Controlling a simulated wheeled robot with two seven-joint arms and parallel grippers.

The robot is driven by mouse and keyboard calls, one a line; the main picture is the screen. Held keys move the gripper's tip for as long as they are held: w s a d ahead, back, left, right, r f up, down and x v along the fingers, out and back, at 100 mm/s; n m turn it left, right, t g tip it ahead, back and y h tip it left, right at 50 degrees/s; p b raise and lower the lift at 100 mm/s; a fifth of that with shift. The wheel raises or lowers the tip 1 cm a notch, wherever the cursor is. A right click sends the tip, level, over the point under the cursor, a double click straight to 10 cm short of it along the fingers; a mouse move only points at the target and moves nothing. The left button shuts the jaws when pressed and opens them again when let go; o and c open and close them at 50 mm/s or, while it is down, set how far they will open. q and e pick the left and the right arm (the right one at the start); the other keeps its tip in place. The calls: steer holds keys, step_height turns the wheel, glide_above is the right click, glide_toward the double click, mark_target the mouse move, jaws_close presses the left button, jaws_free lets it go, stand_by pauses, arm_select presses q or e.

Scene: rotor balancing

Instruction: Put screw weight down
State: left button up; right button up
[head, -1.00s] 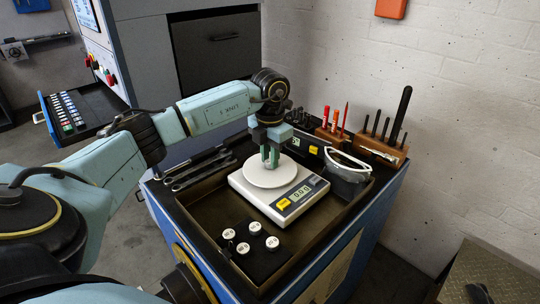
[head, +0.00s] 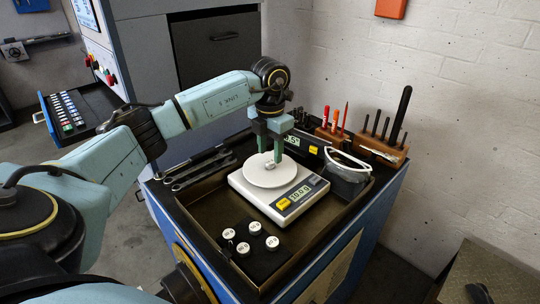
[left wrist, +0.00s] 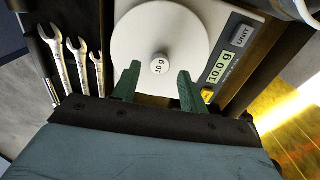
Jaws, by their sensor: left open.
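A small screw weight (left wrist: 159,67) marked "10 g" stands on the round white pan of the scale (left wrist: 130,42) in the left wrist view. In the head view the weight (head: 270,165) shows as a small pale piece on the scale pan (head: 268,178). The scale display (left wrist: 219,69) reads 10.0 g. My left gripper (left wrist: 155,80) is open, with its green fingertips apart on either side of and just behind the weight, not touching it. In the head view the left gripper (head: 270,156) is above the pan. My right gripper is not in view.
Several white-topped weights (head: 255,228) sit in a dark holder at the front of the tray (head: 205,218). Wrenches (head: 200,170) lie at the left. Safety glasses (head: 348,164) on a grey container stand right of the scale. Tool blocks (head: 383,151) line the back edge.

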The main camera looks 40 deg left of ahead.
mark_target(270, 161)
arm_select(q)
step_height(270, 161, up, 10)
stand_by(0.3)
steer(key=shift+f, duration=0.1)
stand_by(0.3)
